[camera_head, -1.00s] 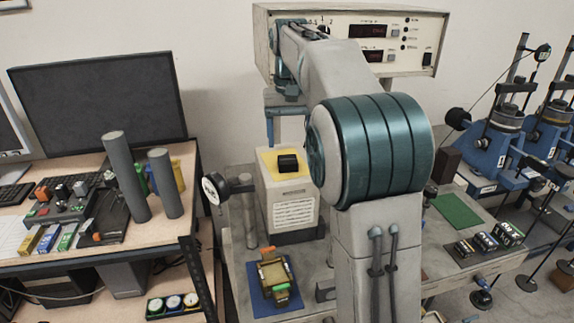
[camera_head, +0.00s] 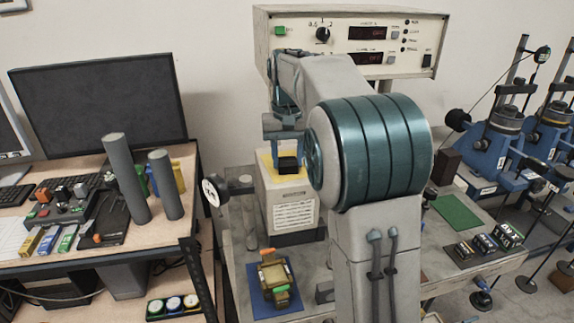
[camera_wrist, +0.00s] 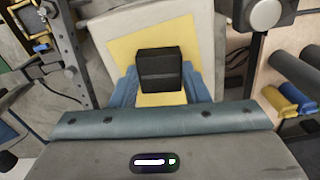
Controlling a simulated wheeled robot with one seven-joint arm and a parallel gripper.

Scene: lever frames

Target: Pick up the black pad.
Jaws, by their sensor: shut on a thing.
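The black pad (camera_wrist: 159,69) is a small dark block. In the wrist view it sits between the two blue fingers of my gripper (camera_wrist: 160,92), over a yellow top (camera_wrist: 120,52). In the head view the pad (camera_head: 288,163) shows just under my gripper (camera_head: 287,151), at the yellow top (camera_head: 265,158) of a pale box (camera_head: 292,205). My gripper is shut on the pad. I cannot tell whether the pad still touches the yellow top. My arm hides part of the area to the right of the box.
A dial gauge (camera_head: 213,190) stands left of the box. A blue mat (camera_head: 258,308) with a small brass fixture lies in front. A control unit (camera_head: 395,40) stands behind my arm. A green mat (camera_head: 458,211) lies to the right.

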